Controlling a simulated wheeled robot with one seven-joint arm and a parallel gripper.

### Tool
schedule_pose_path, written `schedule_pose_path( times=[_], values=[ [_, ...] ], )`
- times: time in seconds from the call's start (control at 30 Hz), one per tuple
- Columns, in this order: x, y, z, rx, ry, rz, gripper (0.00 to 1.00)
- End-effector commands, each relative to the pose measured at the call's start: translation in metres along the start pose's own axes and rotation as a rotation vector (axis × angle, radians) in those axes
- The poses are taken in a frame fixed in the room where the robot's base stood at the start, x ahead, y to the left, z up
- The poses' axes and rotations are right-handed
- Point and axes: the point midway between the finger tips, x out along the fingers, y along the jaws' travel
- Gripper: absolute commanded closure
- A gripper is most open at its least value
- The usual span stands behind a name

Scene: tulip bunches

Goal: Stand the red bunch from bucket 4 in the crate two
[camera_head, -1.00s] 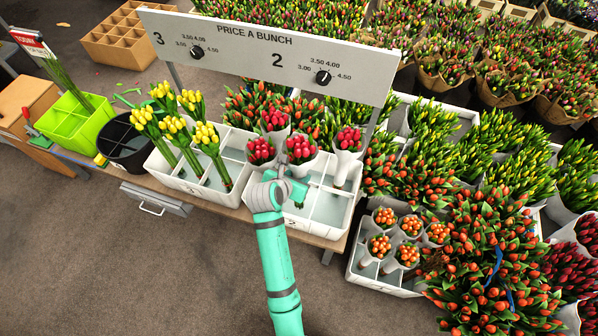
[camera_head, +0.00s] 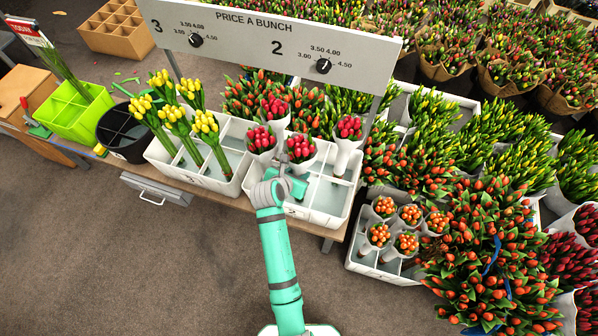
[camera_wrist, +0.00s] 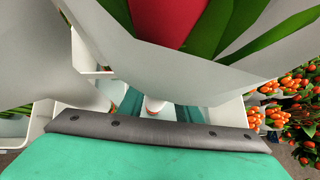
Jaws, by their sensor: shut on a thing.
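My gripper (camera_head: 285,188) is shut on a red bunch (camera_head: 301,147) in a white wrap, at the front of the white crate two (camera_head: 322,217). The bunch looks upright. I cannot tell whether its foot is inside a compartment or above it. In the wrist view the white wrap (camera_wrist: 190,66), a red bloom (camera_wrist: 172,20) and green leaves fill the top, and the fingers are mostly hidden. Other red bunches stand in crate two: one at left (camera_head: 261,139), one at back (camera_head: 273,106) and one at right (camera_head: 348,128).
A white crate (camera_head: 222,197) of yellow bunches stands directly left. Farther left are a black bucket (camera_head: 128,146) and a green crate (camera_head: 72,112). The price sign (camera_head: 260,35) spans behind. A crate of orange bunches (camera_head: 385,273) is at right. The front compartments of crate two look empty.

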Motion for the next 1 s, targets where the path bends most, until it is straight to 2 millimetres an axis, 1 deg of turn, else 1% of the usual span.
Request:
schedule_pose_path(
  times=[0.27,0.73,0.77,0.8,0.83,1.0],
  values=[
    [0.0003,0.0002,0.0001,0.000,-0.001,0.000,1.00],
    [0.0084,0.0002,-0.0079,0.000,-0.001,0.000,1.00],
    [0.0081,0.0003,-0.0074,0.000,-0.002,0.000,0.62],
    [0.0080,0.0002,-0.0074,0.000,-0.002,0.000,0.53],
    [0.0080,0.0002,-0.0074,0.000,-0.002,0.000,0.47],
    [0.0080,0.0002,-0.0077,0.000,-0.001,0.000,0.47]
  ],
)
